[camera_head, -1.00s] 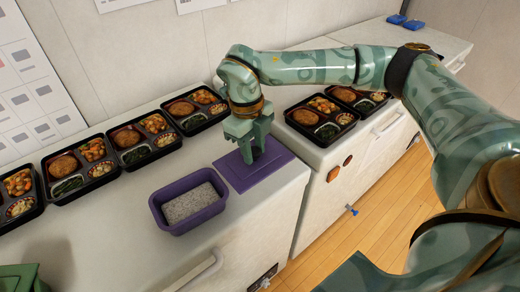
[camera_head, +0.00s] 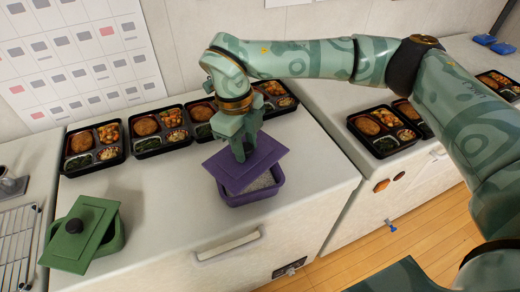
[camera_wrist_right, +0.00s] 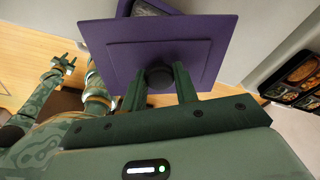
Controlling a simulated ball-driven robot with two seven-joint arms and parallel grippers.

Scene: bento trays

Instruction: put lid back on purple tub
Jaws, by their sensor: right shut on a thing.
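The purple tub (camera_head: 250,199) stands on the white counter with pale grey, grainy contents showing at its right side. The purple lid (camera_head: 222,173) is a flat panel with a dark knob (camera_wrist_right: 160,76). My right gripper (camera_head: 243,150) is shut on the lid's knob, with a finger on either side of it in the right wrist view. The lid is tilted and turned askew over the tub, covering its left and back part. Whether it touches the rim I cannot tell. My left gripper (camera_wrist_right: 63,62) shows small in the right wrist view; its jaws are unclear.
A green tub (camera_head: 115,237) with a green lid (camera_head: 75,240) lying askew on it stands at the front left. Several bento trays (camera_head: 147,133) line the counter behind the purple tub. A wire rack (camera_head: 17,240) is at far left. Counter left of the tub is clear.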

